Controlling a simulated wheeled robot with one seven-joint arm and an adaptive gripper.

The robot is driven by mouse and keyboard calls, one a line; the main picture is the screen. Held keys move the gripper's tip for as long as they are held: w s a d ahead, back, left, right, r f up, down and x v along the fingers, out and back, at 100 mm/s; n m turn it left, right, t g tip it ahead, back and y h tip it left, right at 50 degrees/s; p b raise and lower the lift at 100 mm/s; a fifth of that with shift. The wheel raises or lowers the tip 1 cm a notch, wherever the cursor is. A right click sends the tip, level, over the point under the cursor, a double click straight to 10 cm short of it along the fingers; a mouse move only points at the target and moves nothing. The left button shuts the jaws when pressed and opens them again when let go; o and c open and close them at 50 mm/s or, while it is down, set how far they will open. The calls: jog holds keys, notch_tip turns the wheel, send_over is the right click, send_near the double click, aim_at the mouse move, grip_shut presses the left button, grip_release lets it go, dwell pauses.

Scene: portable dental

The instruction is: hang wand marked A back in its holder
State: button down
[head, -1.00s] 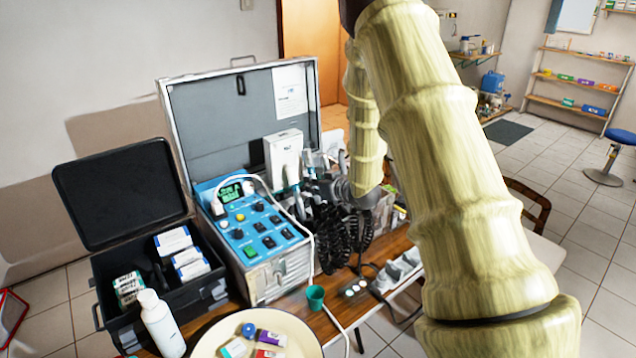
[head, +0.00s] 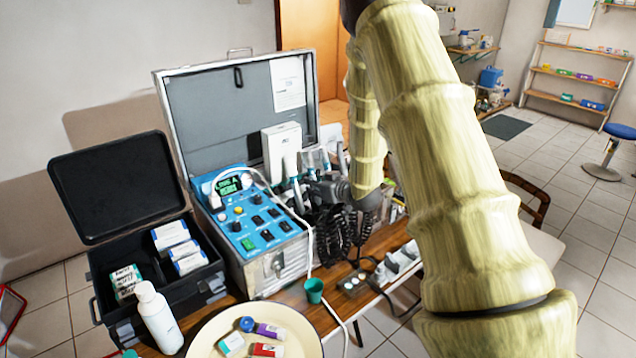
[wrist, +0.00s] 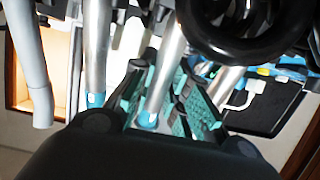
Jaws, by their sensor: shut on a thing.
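In the wrist view a silver wand (wrist: 164,75) with a teal band near its end lies between the teal-padded fingers of my gripper (wrist: 160,92), which is shut on it. Its letter cannot be read, so I cannot tell if it is wand A. A similar silver wand (wrist: 97,45) hangs just left of the fingers, apart from them. In the head view my gripper (head: 322,188) is beside the blue-topped dental unit (head: 250,222), close to its right side, amid black coiled hoses (head: 335,235). The holder and the held wand's far end are hidden or unclear.
The open grey case lid (head: 225,115) and a white box (head: 282,150) stand behind the unit. A black case (head: 205,288) is at left, with a white bottle (head: 158,315). A green cup (head: 313,290) and a round tray (head: 205,340) are in front. Hoses crowd my gripper.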

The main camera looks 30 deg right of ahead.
jog(key=c, duration=1.3)
grip_release()
jog(key=shift+s, duration=0.1)
jog(key=p+v, duration=0.3)
jog(key=v, duration=0.5)
jog(key=shift+d, duration=0.1)
dwell(0.5)
